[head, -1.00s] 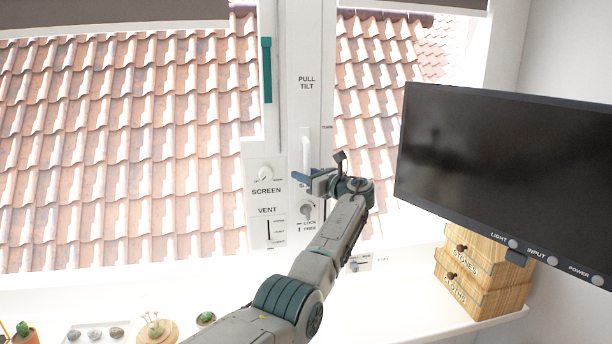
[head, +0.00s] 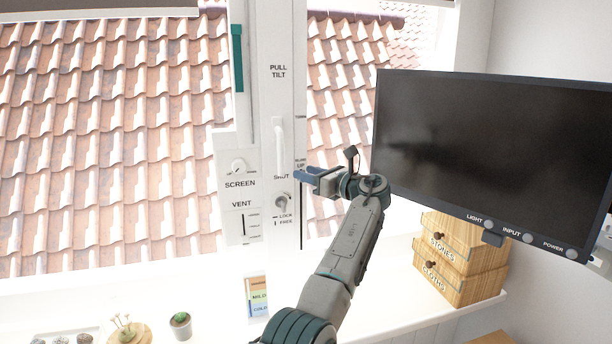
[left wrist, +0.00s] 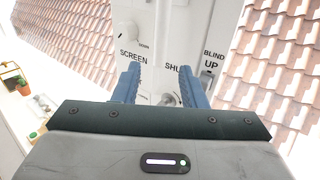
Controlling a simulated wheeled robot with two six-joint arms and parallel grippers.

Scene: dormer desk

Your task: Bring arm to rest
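My left arm comes in from the bottom of the head view. The gripper appears apart from both. My right gripper is not in view.
A black monitor (head: 490,140) is close on the right of the arm. Wooden drawers (head: 460,260) stand below it on the white ledge. A potted cactus (head: 180,325), a wooden disc with pegs (head: 128,333) and a MILD/COLD card (head: 258,297) are at the lower left.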

